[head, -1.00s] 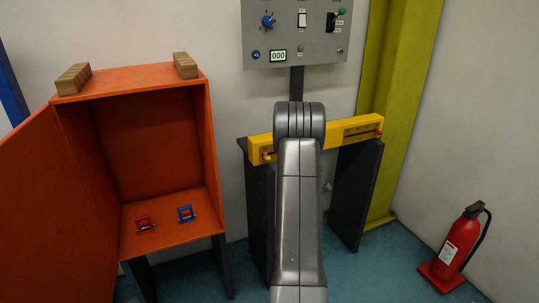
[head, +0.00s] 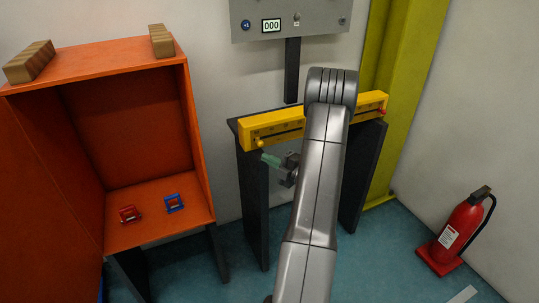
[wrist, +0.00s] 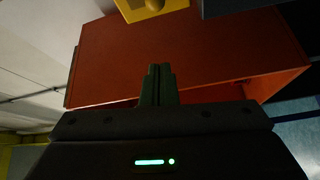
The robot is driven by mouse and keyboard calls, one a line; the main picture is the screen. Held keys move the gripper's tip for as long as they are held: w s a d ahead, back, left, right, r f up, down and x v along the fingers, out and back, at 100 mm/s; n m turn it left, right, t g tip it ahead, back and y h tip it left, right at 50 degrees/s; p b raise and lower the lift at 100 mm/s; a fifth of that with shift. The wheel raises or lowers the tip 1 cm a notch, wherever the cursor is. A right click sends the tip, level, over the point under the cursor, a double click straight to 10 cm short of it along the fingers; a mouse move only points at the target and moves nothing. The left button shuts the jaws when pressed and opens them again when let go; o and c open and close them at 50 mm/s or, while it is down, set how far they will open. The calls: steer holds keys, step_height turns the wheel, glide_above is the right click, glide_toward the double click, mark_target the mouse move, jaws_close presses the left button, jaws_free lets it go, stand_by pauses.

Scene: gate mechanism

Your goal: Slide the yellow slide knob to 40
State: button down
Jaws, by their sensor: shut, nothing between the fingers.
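The yellow slide knob (head: 259,143) sits at the left end of the slot on the yellow bar (head: 340,109). The bar's small scale marks are too small to read. In the wrist view, the knob (wrist: 155,4) shows at the top edge against part of the bar. My gripper (head: 268,159) is just below the knob in the head view, its greenish fingertips pointing left, with a small gap between them and the knob. In the wrist view, the fingers of my gripper (wrist: 158,70) are shut together and empty. My arm hides the middle of the bar.
A red knob (head: 383,112) is at the bar's right end. Dark supports (head: 254,205) hold the bar. An open orange cabinet (head: 199,130) with red and blue handled pieces stands left. A grey panel (head: 315,18) reading 000 is above. A fire extinguisher (head: 462,228) stands right.

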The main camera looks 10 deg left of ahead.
mark_target(259, 139)
steer(key=w+a, duration=0.1)
steer(key=w, duration=0.1)
steer(key=w+a+p, duration=0.1)
steer(key=w+a, duration=0.1)
steer(key=w+a+p, duration=0.1)
steer(key=w, duration=0.1)
steer(key=shift+w+a+f, duration=0.1)
steer(key=shift+w+a, duration=0.1)
steer(key=shift+a, duration=0.05)
steer(key=shift+f, duration=0.1)
steer(key=shift+w+d+f+b, duration=0.1)
steer(key=shift+w+d+b, duration=0.1)
steer(key=shift+d+b, duration=0.2)
steer(key=w+d+b, duration=0.1)
steer(key=b, duration=0.1)
steer(key=w+d+b, duration=0.1)
steer(key=d+b, duration=0.1)
steer(key=shift+w+d, duration=0.1)
steer(key=shift+w, duration=0.05)
steer(key=shift+w+d+r+b, duration=0.2)
steer(key=shift+w+d+b, duration=0.2)
steer(key=shift+d, duration=0.1)
steer(key=shift+s+a, duration=0.1)
